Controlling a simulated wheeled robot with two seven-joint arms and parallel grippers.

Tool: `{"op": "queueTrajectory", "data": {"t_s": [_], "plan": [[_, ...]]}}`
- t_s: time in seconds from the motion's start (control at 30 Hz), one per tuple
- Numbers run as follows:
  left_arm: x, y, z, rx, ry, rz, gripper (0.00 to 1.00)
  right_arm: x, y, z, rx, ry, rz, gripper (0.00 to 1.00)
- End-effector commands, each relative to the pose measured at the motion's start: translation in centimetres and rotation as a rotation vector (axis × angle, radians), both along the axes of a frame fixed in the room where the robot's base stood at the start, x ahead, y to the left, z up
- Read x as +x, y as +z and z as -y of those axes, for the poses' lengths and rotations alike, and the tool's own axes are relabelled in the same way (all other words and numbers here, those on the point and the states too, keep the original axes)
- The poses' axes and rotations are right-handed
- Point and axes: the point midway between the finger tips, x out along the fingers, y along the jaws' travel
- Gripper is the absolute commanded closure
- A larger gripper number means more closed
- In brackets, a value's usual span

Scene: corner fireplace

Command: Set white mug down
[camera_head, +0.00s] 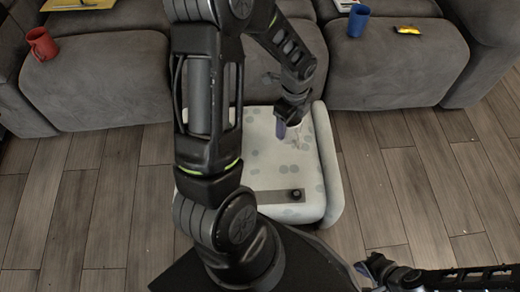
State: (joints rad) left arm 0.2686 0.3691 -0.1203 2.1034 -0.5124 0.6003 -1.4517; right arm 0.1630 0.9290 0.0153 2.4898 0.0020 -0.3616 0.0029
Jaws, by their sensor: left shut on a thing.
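My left gripper (286,128) is over a pale spotted ottoman (265,170), fingers pointing down. It is shut on the white mug (298,133), which is small and partly hidden by the fingers. The mug is at or just above the ottoman's top; I cannot tell whether it touches. My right gripper (369,268) is low at the right, over the floor and away from the mug. Its fingers are too unclear to tell open from shut.
A grey strip with a dark round piece (296,194) lies on the ottoman's near part. A grey sofa (105,75) runs behind, with a red mug (42,45), a blue cup (358,20) and a yellow item (408,30). Wooden floor (410,190) at right is clear.

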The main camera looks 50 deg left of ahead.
Motion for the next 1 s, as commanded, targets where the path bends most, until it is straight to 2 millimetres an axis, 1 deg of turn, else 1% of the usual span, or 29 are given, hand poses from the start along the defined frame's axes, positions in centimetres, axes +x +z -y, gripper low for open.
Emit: {"op": "queueTrajectory", "data": {"t_s": [0.07,0.3,0.33,0.43,0.73,1.0], "plan": [[0.0,-1.0,0.0,0.000,0.000,-0.002,0.90,0.1,-0.5,0.1,-0.001,-0.001,0.000,1.00],[0.0,-5.3,0.0,0.000,0.000,-0.003,0.90,0.5,-2.3,0.5,-0.007,-0.012,0.007,1.00],[0.0,-5.6,0.0,0.000,0.000,-0.002,0.90,0.5,-2.4,0.5,-0.008,-0.012,0.008,1.00],[0.0,-6.2,0.0,0.000,0.001,0.000,0.90,0.6,-2.5,0.6,-0.009,-0.015,0.009,1.00],[0.0,-6.3,0.0,0.000,0.001,0.000,0.90,0.6,-2.5,0.6,-0.010,-0.015,0.010,1.00],[0.0,-9.7,0.0,0.000,0.001,-0.001,0.90,0.9,-4.0,0.8,-0.013,-0.021,0.016,1.00]]}}
